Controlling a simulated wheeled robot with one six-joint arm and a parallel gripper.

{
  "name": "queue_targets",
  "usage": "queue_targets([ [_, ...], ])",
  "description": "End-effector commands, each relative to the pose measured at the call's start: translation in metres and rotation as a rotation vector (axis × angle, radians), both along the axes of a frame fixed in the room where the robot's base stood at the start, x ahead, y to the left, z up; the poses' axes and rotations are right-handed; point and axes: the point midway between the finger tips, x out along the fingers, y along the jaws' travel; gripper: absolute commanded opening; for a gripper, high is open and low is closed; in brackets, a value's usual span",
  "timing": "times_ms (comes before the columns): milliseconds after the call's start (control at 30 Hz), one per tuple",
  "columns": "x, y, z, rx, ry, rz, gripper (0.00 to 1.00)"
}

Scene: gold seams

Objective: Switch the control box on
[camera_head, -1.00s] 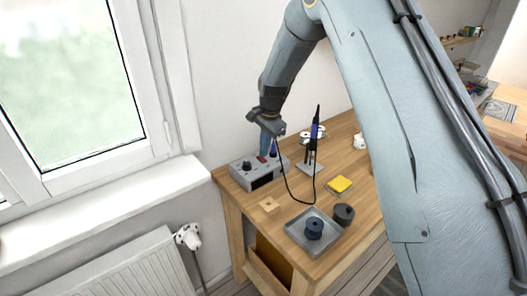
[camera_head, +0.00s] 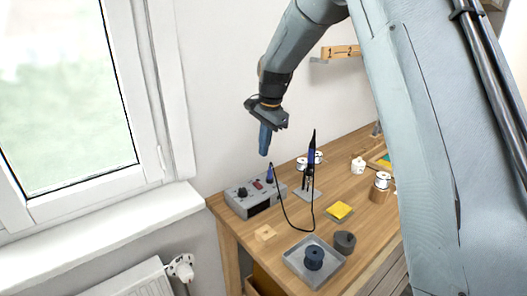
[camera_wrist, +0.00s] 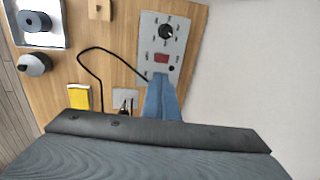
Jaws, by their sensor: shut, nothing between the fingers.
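The control box (camera_head: 237,205) is a grey unit on the back left of the wooden bench. It also shows in the wrist view (camera_wrist: 150,35), with a black knob (camera_wrist: 166,31) and a red rocker switch (camera_wrist: 161,58) on its top face. The switch also shows in the head view (camera_head: 257,184). I cannot tell which way the rocker is tilted. My gripper (camera_head: 263,153) has blue fingers, shut and empty, pointing down above the box with a clear gap. In the wrist view its fingertips (camera_wrist: 161,77) appear just below the switch.
A soldering iron in its stand (camera_head: 310,160) is close right of the box, its black cable looping across the bench. A yellow sponge (camera_head: 339,211), a grey tray (camera_head: 297,262) with a dark spool, and a dark round pot (camera_head: 344,242) lie nearer. The wall is behind.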

Motion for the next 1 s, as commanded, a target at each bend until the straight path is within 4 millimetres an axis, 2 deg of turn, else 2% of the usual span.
queue_targets([
  [233,-0.006,-0.004,-0.001,-0.006,-0.003,0.02,0.0],
  [367,-0.033,-0.021,-0.007,-0.031,-0.009,0.109,0.0],
  [467,-0.071,-0.041,-0.017,-0.062,-0.015,0.23,0.0],
  [600,-0.137,-0.071,-0.035,-0.115,-0.025,0.436,0.0],
  [800,-0.234,-0.101,-0.062,-0.175,-0.032,0.717,0.0],
  [900,-0.273,-0.111,-0.073,-0.195,-0.033,0.824,0.0],
  [1000,-0.3,-0.116,-0.081,-0.208,-0.033,0.903,0.0],
])
